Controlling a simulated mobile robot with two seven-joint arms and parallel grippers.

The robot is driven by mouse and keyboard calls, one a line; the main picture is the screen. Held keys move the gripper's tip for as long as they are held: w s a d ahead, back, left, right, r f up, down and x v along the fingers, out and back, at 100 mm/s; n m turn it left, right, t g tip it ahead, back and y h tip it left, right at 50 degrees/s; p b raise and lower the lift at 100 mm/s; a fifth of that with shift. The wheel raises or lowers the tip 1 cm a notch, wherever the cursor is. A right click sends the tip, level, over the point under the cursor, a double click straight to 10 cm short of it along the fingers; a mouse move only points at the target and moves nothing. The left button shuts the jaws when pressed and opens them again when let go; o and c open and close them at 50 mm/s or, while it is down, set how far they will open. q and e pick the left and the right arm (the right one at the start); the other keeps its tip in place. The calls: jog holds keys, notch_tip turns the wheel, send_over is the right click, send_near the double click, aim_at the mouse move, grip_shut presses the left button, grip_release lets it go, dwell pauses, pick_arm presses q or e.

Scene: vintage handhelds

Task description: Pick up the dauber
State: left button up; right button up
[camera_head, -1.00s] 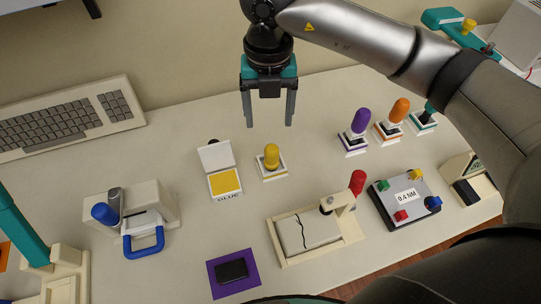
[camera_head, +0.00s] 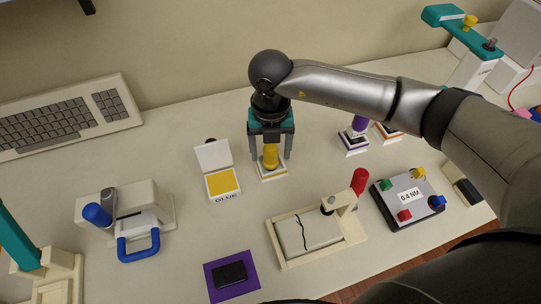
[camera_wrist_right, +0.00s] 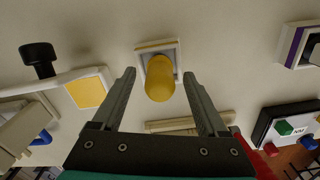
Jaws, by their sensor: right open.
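The yellow-knobbed dauber (camera_head: 271,153) stands upright on a small square cream base (camera_head: 273,172), just right of the glue pad. In the right wrist view the dauber (camera_wrist_right: 159,82) shows between the fingers, with a gap on each side. My right gripper (camera_head: 270,158) is open and points down, its fingers on either side of the yellow knob and not closed on it. My left gripper is in neither view.
The open glue box (camera_head: 223,182) stands close on the left. Purple (camera_head: 360,124) and orange-handled pieces stand right, partly behind my arm. A cream tray with a red handle (camera_head: 359,180) is in front, and a grey panel box (camera_head: 408,200) is farther right.

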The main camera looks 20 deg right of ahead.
grip_shut()
dwell(0.6)
